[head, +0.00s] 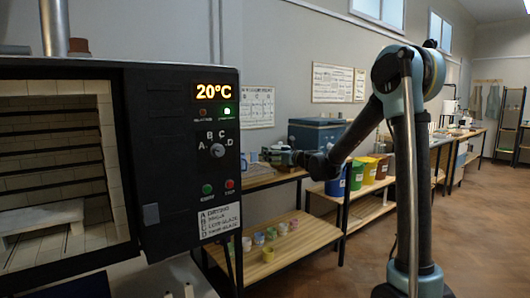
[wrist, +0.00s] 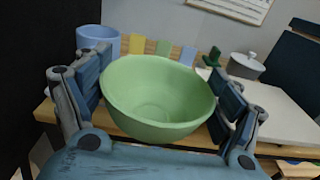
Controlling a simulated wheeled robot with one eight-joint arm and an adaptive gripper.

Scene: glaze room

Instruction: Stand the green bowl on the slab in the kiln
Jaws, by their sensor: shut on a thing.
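The green bowl (wrist: 158,95) is upright between the two fingers of my gripper (wrist: 160,100) in the wrist view, and the fingers are shut on it. In the head view my gripper (head: 280,157) is by the wall, right of the kiln (head: 178,160), and the bowl is hardly visible there. The kiln's chamber is open at the left. A pale slab (head: 42,215) lies low inside it, partly cut by the picture's left edge. The slab's top looks bare where I see it.
A wooden shelf unit (head: 300,235) with small pots stands below my gripper. Coloured buckets (head: 370,170) stand to its right. The kiln's control panel side lies between my gripper and the chamber.

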